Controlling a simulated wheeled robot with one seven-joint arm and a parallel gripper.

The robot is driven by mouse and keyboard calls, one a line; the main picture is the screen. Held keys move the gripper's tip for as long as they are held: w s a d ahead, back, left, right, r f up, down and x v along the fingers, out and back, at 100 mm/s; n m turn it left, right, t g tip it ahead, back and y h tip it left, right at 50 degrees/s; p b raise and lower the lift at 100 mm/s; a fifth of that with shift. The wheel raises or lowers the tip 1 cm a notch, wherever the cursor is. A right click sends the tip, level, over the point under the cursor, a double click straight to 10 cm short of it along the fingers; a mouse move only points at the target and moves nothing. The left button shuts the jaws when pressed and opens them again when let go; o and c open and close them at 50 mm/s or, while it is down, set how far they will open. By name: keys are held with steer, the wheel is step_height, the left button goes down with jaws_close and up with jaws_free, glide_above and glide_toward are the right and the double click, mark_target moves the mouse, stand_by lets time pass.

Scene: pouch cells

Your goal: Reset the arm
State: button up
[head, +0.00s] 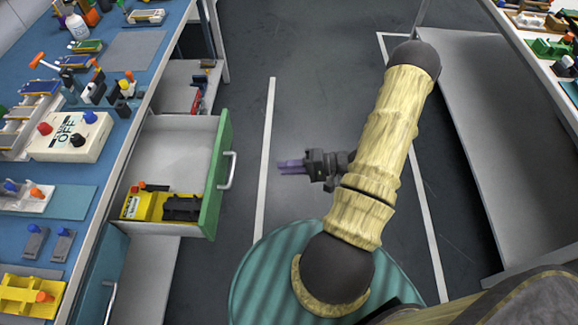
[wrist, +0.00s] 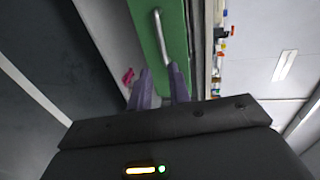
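My arm reaches up from my base and bends back, with my gripper (head: 280,166) over the bare floor in the middle of the head view. The gripper points left, toward the open green-fronted drawer (head: 222,155), and is well apart from its handle (head: 229,169). In the wrist view the two purple fingers of my gripper (wrist: 160,72) stand apart with nothing between them. The green drawer front (wrist: 145,25) and its metal handle (wrist: 162,40) show beyond the fingertips.
The drawer sticks out from the left blue bench (head: 110,150) and holds a yellow fixture (head: 150,206) and a black part (head: 182,208). A second bench (head: 530,130) stands at right. The floor (head: 300,60) between them is clear.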

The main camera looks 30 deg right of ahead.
steer(key=shift+w, duration=0.15)
stand_by(0.4)
steer(key=w+d+r+n+g+h, duration=0.15)
steer(key=w+r+n+h, duration=0.35)
steer(key=w+r+h, duration=0.55)
steer(key=s+a+r+n+g+h, duration=0.1)
steer(key=s+a+r+g, duration=0.1)
steer(key=s+a+r, duration=0.35)
steer(key=s+a+r+g+h, duration=0.25)
steer(key=s+a, duration=0.35)
steer(key=s, duration=0.3)
step_height(320, 180, up, 19)
steer(key=p, duration=1.9)
steer(key=shift+d+t+y, duration=0.2)
steer(key=shift+t+y, duration=0.1)
